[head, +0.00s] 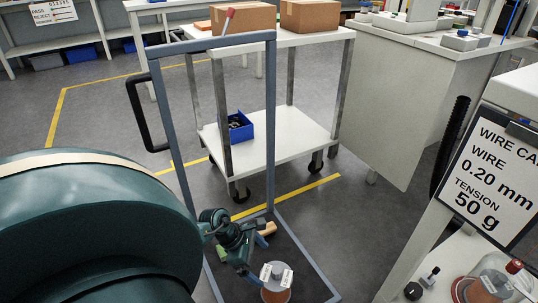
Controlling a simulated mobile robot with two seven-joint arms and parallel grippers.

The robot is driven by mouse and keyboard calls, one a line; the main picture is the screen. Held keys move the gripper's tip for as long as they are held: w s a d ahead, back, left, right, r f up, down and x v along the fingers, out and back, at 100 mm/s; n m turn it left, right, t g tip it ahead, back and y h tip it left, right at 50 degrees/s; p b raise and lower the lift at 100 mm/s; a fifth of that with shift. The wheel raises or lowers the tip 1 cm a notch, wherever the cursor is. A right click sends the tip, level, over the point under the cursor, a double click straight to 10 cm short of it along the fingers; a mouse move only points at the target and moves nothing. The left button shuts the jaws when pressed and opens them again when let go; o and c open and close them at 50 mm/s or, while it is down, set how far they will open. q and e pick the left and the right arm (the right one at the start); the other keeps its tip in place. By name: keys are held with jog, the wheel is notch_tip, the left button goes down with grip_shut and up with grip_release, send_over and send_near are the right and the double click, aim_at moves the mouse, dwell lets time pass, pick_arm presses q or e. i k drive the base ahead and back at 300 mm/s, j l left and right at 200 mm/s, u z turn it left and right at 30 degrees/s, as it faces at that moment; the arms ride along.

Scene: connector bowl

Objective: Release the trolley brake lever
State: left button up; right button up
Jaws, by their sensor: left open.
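A grey-blue trolley frame (268,120) stands upright in the middle of the head view, with a black loop handle (142,118) on its left upright. A lever with a red tip (227,20) sticks up at its top bar; I take it for the brake lever. My left gripper (259,259) is low in the picture, within the outline of the frame's base and well below the lever. It is open, with its blue fingers apart, and I see nothing between them. My right gripper is not in view.
A white spool (277,272) and a tan piece (267,229) are close to the left gripper. Behind the frame stands a white two-shelf cart (290,140) with cardboard boxes (243,18) and a blue bin (240,127). A sign (492,180) is at right.

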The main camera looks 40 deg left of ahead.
aim_at(231, 11)
jog(key=k, duration=1)
